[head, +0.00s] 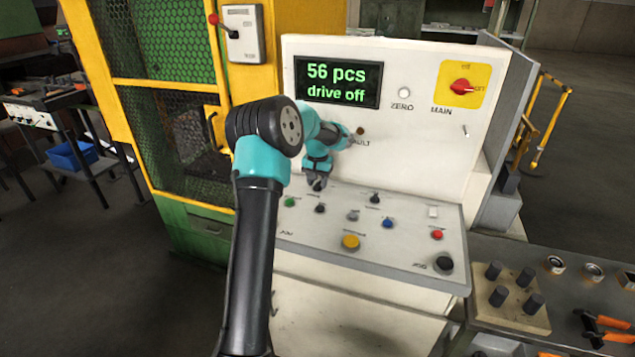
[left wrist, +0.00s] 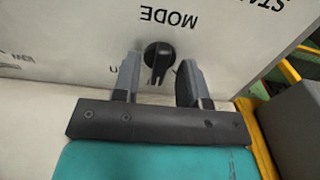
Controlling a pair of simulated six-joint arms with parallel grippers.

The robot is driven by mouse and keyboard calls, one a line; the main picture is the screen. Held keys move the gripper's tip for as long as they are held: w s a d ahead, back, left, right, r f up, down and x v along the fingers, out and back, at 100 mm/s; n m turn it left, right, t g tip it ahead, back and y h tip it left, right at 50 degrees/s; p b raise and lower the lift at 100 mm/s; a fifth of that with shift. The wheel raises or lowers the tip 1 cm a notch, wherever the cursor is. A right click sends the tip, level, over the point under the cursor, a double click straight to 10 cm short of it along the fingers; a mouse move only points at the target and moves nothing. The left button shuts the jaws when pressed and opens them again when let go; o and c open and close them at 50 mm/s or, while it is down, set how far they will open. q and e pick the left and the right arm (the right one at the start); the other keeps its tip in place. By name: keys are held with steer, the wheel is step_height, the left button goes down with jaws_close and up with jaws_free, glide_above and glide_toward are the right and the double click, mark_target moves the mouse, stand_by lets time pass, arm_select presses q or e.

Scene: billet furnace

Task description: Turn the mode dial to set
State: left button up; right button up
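The black mode dial (left wrist: 157,60) shows in the left wrist view, on a pale panel beside the upside-down word MODE. Its pointer bar points down in that picture, toward my gripper. My left gripper (left wrist: 158,72) is open, with its two fingers apart, one on each side of the dial. I see no contact between the fingers and the dial. In the head view my left gripper (head: 318,186) is low over the back left of the sloped control panel (head: 310,232). Which small knob there is the dial is hard to tell. My right gripper is out of view.
The screen (head: 338,82) reads "56 pcs, drive off". The red main switch (head: 462,87) is on the upright panel. A green button (head: 289,202), blue button (head: 387,223), yellow button (head: 350,242) and red button (head: 437,235) surround the work area. A yellow-framed mesh door (head: 170,100) stands left.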

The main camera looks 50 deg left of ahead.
arm_select(q)
steer(key=shift+f, duration=0.1)
steer(key=shift+c, duration=0.3)
jaws_close()
steer(key=shift+n, duration=0.5)
steer(key=n, duration=0.4)
steer(key=shift+n, duration=2)
steer(key=shift+o, duration=0.3)
jaws_free()
